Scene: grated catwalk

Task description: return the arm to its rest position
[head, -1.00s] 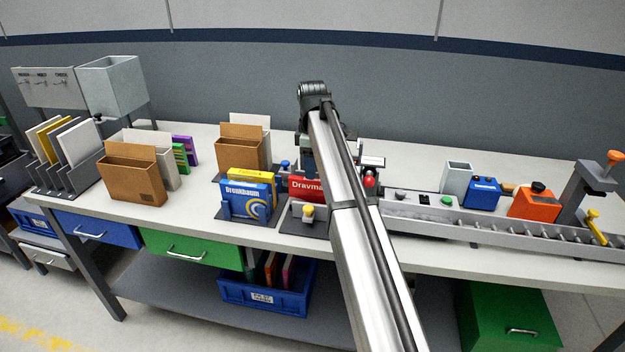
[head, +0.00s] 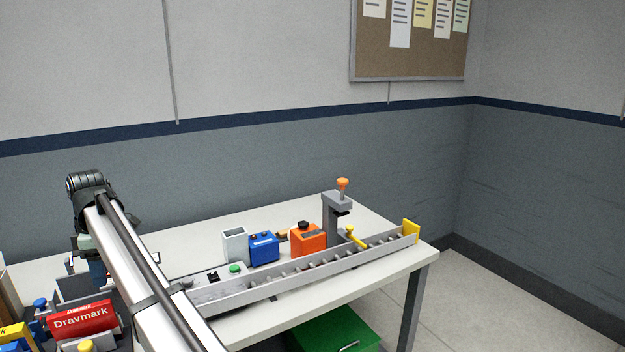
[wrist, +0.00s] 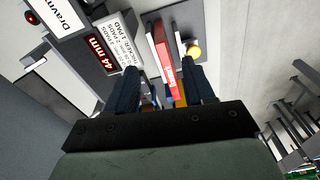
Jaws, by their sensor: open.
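My arm reaches from the bottom of the head view over the left part of the workbench (head: 345,285). My gripper (wrist: 160,95) shows in the wrist view with its two dark blue fingers apart; I see nothing held between them. In the head view the gripper is largely hidden by my arm, with a blue part (head: 97,272) showing near the red box. The red box marked Dravmark (head: 82,320) stands beside my arm, and a red box (wrist: 164,60) lies beyond the fingers in the wrist view.
A device with a red "44 mm" display (wrist: 101,54) is close to the gripper. On the bench to the right are a grey bin (head: 235,245), a blue box (head: 264,248), an orange box (head: 307,240), a grey clamp stand (head: 335,215) and a long rail (head: 300,280). Space above them is clear.

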